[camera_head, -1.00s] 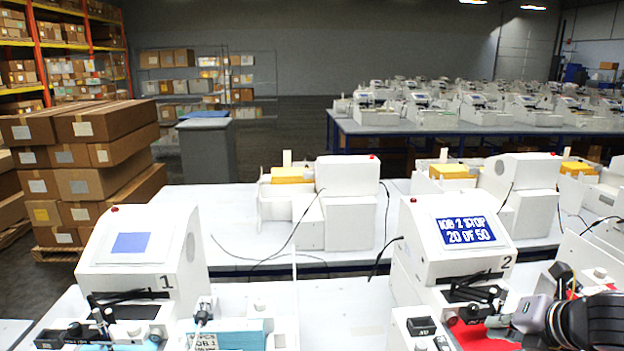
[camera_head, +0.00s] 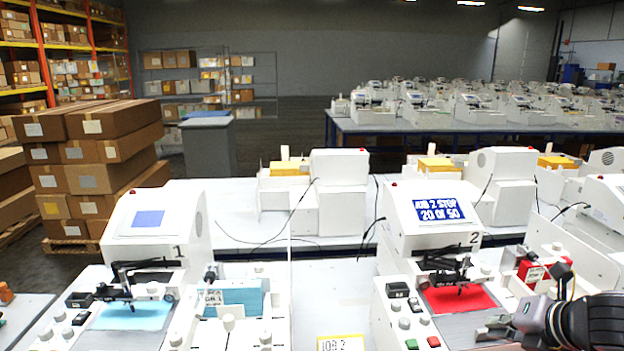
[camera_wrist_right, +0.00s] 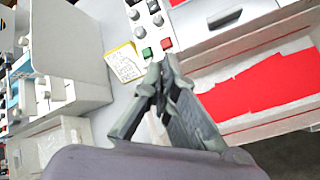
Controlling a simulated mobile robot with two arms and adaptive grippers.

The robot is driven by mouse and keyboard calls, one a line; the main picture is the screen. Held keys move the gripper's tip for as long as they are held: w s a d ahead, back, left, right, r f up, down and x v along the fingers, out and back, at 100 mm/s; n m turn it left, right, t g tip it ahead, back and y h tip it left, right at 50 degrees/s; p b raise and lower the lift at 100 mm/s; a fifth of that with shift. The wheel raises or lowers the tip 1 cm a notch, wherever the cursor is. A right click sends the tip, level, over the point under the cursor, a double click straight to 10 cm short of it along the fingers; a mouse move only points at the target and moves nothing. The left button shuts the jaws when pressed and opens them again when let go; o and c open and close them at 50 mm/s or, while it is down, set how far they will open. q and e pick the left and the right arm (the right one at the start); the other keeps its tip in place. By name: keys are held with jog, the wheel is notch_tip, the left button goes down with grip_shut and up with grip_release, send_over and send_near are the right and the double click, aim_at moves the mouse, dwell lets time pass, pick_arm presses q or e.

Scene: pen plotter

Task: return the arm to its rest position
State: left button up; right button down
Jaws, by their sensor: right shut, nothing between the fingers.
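My right gripper (camera_head: 488,332) is at the lower right of the head view, in front of plotter 2 (camera_head: 398,240). Its fingertips are together and empty, and they also show in the right wrist view (camera_wrist_right: 160,72). A red sheet (camera_head: 478,299) lies on the bed of plotter 2, under the pen carriage (camera_head: 445,262). A red sheet also fills the right of the wrist view (camera_wrist_right: 262,90), to the right of the fingers. The screen (camera_head: 437,210) of plotter 2 reads "JOB 2 STOP 20 OF 50". My left gripper is not in view.
Green (camera_head: 412,344) and red (camera_head: 433,341) buttons sit on plotter 2's front panel. A yellow job card (camera_head: 341,344) lies left of it. Plotter 1 (camera_head: 130,225) with a light blue sheet (camera_head: 130,315) stands at the left. More plotters stand behind. Bare table shows between plotters 1 and 2.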

jog(key=s+d+f+m+g+h, duration=0.1)
jog(key=s+f+m, duration=0.5)
jog(key=f, duration=0.3)
jog(key=s+f+m+g, duration=0.1)
jog(key=s+f+m, duration=0.5)
jog(key=f, duration=0.3)
jog(key=s+a+f+m+g, duration=0.2)
jog(key=s+a+f+m, duration=0.1)
jog(key=s+a+m, duration=0.4)
jog(key=s+a+f+m+g, duration=0.1)
jog(key=s+a+f+m, duration=0.3)
jog(key=s+a+m, duration=0.3)
notch_tip(320, 180, down, 33)
jog(key=s+g+b, duration=0.2)
jog(key=b, duration=0.4)
pick_arm(q)
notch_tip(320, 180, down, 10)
jog(key=b, duration=0.4)
pick_arm(e)
jog(key=s+d+f+g, duration=0.1)
jog(key=s+d+f, duration=0.2)
jog(key=s+f, duration=1.3)
notch_tip(320, 180, down, 3)
jog(key=shift+s+d+f+m+h, duration=0.1)
jog(key=shift+s+d+m+h, duration=0.05)
jog(key=shift+s+m+h, duration=0.15)
